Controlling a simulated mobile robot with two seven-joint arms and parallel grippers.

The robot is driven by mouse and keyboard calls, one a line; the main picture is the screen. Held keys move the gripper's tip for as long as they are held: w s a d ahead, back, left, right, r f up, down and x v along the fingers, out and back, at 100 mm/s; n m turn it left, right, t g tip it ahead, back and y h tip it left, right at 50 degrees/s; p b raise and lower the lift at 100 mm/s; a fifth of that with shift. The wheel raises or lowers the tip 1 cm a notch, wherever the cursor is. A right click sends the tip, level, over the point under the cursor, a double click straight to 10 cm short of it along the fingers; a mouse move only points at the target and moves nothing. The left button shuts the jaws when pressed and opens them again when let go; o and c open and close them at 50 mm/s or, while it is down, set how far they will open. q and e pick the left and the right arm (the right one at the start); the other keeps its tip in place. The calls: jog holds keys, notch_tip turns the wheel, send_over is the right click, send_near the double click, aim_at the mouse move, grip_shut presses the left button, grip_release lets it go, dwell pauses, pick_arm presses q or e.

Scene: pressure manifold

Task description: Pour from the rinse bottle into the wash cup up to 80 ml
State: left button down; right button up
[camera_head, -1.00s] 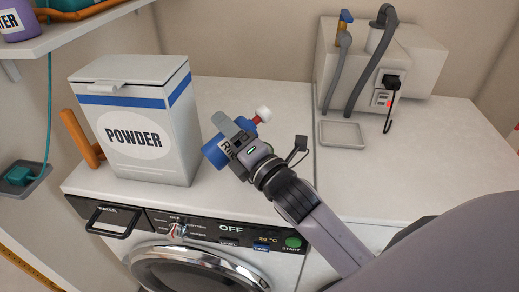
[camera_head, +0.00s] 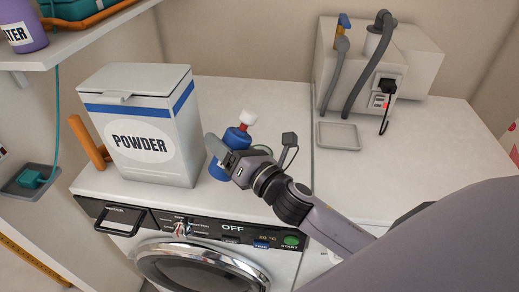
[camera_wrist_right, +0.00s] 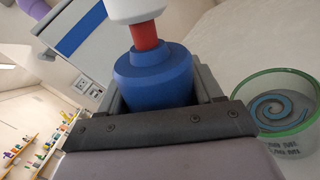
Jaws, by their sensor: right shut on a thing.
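The rinse bottle (camera_head: 237,138), blue with a red neck and white cap, is held by my right gripper (camera_head: 222,156) over the washing machine top. It stands nearly upright in the head view, its label mostly hidden by the gripper. In the right wrist view the bottle (camera_wrist_right: 153,75) sits between the jaws. The wash cup (camera_wrist_right: 283,113), clear with a green rim, is to the right of the bottle there, apart from it. A blue-grey spiral shows inside; its markings are unreadable. In the head view the cup (camera_head: 263,149) is mostly hidden behind my gripper. My left gripper is not in view.
A powder box (camera_head: 150,130) stands close on the left of the bottle. A small grey tray (camera_head: 339,136) lies on the right-hand counter, before a box with hoses (camera_head: 385,60).

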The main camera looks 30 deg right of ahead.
jog(key=shift+a+r+n+p, duration=0.3)
jog(key=shift+n+p, duration=0.05)
jog(key=shift+n, duration=0.05)
jog(key=f+n+b, duration=0.1)
jog(key=a+f+n, duration=0.1)
jog(key=f, duration=0.1)
jog(key=shift+s+a+f+g+b, duration=0.1)
jog(key=shift+a+f+g+b, duration=0.1)
jog(key=shift+f+g+b, duration=0.15)
notch_tip(320, 180, up, 4)
jog(key=p, duration=0.4)
jog(key=shift+a+f, duration=0.1)
jog(key=shift+a, duration=0.05)
notch_tip(320, 180, up, 23)
jog(key=a+n, duration=0.2)
jog(key=n, duration=0.2)
jog(key=shift+s+a, duration=0.15)
